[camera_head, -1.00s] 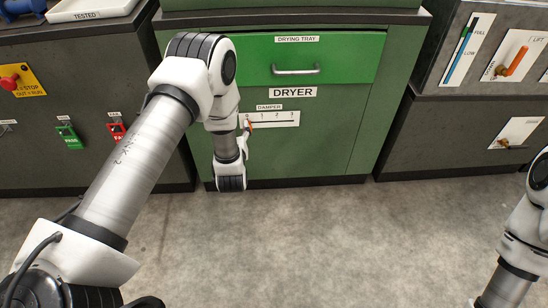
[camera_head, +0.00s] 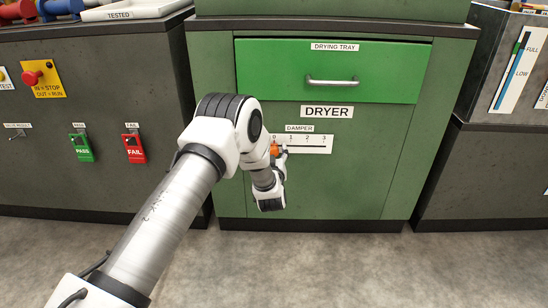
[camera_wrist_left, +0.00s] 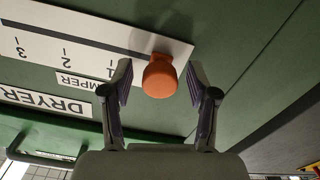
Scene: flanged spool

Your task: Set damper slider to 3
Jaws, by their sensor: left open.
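The damper slider is an orange knob (camera_head: 275,150) on a white scale plate (camera_head: 312,146) marked 0 to 3, on the green dryer front. The knob sits at the left end, by the 0. My left gripper (camera_head: 281,159) is at the knob, its fingers partly hidden by my arm in the head view. In the left wrist view, which is upside down, the open fingers (camera_wrist_left: 162,76) stand either side of the orange knob (camera_wrist_left: 160,80), with a gap on each side. The 1, 2 and 3 marks show to the left there. My right gripper is not in view.
The drying tray drawer (camera_head: 385,75) with a metal handle is above the plate. A grey cabinet with a red stop button (camera_head: 32,77) and green PASS (camera_head: 80,147) and red FAIL (camera_head: 133,148) tags stands left. Another grey cabinet (camera_head: 480,170) stands right. The slot right of the knob is clear.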

